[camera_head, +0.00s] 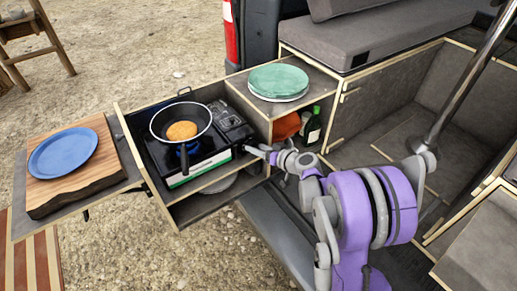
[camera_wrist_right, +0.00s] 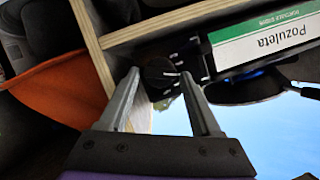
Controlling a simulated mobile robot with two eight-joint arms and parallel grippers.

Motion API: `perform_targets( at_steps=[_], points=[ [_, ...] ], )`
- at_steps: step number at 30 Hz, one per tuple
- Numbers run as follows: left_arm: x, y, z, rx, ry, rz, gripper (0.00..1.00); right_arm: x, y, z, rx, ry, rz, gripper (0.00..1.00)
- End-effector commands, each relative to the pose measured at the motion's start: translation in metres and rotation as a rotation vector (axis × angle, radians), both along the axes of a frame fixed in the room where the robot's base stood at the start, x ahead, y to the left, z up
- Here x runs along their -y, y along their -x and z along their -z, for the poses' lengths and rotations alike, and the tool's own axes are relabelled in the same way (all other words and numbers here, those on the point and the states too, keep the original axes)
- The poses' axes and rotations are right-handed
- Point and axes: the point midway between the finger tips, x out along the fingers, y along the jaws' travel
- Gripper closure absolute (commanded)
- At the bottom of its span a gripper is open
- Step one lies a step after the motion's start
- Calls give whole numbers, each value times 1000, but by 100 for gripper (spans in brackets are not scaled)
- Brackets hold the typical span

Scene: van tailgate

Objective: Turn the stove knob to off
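The stove (camera_head: 207,165) is a black camping stove in the pull-out drawer, with a blue flame under the pan. Its round black knob (camera_wrist_right: 158,74) with a white mark shows in the right wrist view, and my arm hides it in the head view. My right gripper (camera_head: 250,149) is at the stove's front right corner. In the wrist view its two fingers (camera_wrist_right: 160,76) are spread, with the knob between their tips and small gaps at the sides. I cannot tell whether they touch it. My left gripper is not in view.
A pan (camera_head: 159,132) with a brown patty sits on the burner. A blue plate (camera_head: 62,153) lies on a wooden board (camera_head: 102,168) at left. Green plates (camera_head: 278,80) stand on the shelf, with a bottle (camera_head: 313,128) and orange cloth (camera_head: 286,126) below.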

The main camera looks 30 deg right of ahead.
Motion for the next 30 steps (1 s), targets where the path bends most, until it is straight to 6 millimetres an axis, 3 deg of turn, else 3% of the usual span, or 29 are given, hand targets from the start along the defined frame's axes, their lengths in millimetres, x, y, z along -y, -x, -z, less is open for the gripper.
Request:
perform_targets(
  at_steps=[1, 10, 20, 30],
  points=[
    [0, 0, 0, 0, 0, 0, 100, 0, 0, 0, 0, 0, 0, 46],
    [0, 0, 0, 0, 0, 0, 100, 0, 0, 0, 0, 0, 0, 100],
    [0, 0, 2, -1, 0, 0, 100, 1, 0, 1, -3, -36, 1, 100],
    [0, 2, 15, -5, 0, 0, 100, 4, 0, 4, -20, -253, 1, 100]
  ],
)
